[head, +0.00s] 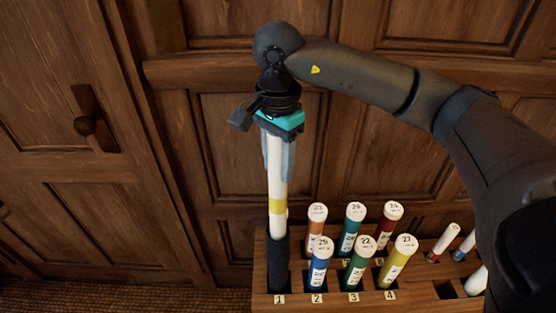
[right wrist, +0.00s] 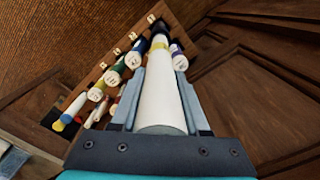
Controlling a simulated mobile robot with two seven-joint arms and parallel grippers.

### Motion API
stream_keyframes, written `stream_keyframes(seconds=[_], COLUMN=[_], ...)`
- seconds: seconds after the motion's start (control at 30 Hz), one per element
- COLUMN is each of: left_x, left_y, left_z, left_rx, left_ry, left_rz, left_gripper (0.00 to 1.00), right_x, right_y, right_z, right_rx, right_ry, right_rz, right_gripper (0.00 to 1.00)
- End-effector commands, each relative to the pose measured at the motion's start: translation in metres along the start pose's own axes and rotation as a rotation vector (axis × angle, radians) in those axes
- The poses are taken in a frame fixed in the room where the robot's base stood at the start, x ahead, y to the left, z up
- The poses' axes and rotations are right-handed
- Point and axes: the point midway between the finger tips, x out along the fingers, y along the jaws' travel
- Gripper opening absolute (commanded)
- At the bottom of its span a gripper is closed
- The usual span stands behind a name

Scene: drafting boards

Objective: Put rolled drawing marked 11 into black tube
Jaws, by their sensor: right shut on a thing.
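My right gripper (head: 278,170) is shut on a white rolled drawing (head: 277,190) with a yellow band near its lower end; it also shows between the fingers in the right wrist view (right wrist: 160,100). The roll stands nearly upright. Its lower end meets the mouth of the black tube (head: 278,264), in line with it; I cannot tell how deep it sits inside. The black tube stands in the rack at the place labelled 1 and shows at the far end of the roll in the right wrist view (right wrist: 158,28). No mark 11 is readable on the roll. My left gripper is not in view.
The wooden rack (head: 330,300) holds several capped coloured tubes close to the right of the black tube, including a blue one (head: 318,268). Smaller rolls (head: 444,242) stand farther right. A panelled wooden wall (head: 225,150) is behind. Left of the rack is free.

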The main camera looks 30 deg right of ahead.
Motion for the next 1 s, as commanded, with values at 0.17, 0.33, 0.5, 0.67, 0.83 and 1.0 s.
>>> stream_keyframes(seconds=[0.17,0.33,0.5,0.67,0.83,1.0], left_x=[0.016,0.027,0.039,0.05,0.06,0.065], left_y=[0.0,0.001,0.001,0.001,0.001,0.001], left_z=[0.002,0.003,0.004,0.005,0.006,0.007], left_rx=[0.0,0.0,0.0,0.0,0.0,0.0], left_ry=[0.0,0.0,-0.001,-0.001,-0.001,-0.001], left_rz=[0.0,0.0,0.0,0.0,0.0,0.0], left_gripper=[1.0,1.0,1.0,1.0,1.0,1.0], right_x=[0.018,0.031,0.045,0.058,0.07,0.075], right_y=[0.0,0.0,0.0,0.0,0.0,0.0], right_z=[0.0,0.0,0.0,0.0,0.0,0.0], right_rx=[0.0,0.0,0.0,0.0,0.0,0.0], right_ry=[0.0,0.0,0.001,0.001,0.001,0.001], right_rz=[0.0,0.0,0.0,0.0,0.0,0.0], right_gripper=[0.0,0.0,0.0,0.0,0.0,0.0])
